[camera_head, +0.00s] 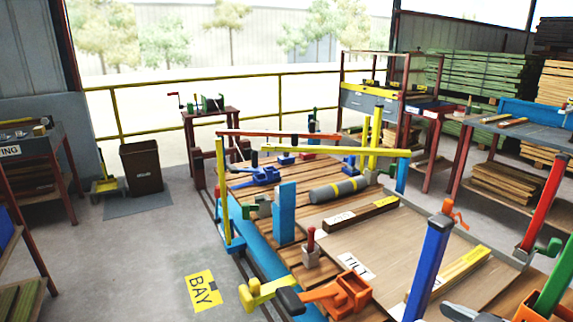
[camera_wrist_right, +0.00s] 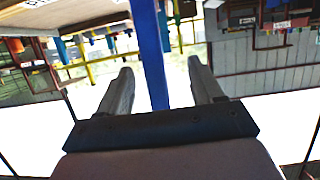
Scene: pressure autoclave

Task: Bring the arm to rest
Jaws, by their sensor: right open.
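My right gripper (camera_wrist_right: 160,68) shows in the right wrist view with its two grey fingers spread apart. A blue post (camera_wrist_right: 152,45) runs through the picture between the fingers. I cannot tell whether it lies between them or only beyond them, and no contact is visible. The wrist picture is upside down. I cannot make out either of my grippers with certainty in the head view. My left gripper is not visible.
A wooden-slatted bed (camera_head: 262,198) carries a grey cylinder (camera_head: 338,190), clamps and upright posts. A bin (camera_head: 142,168) stands at left. The floor (camera_head: 150,245) at left is mostly clear.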

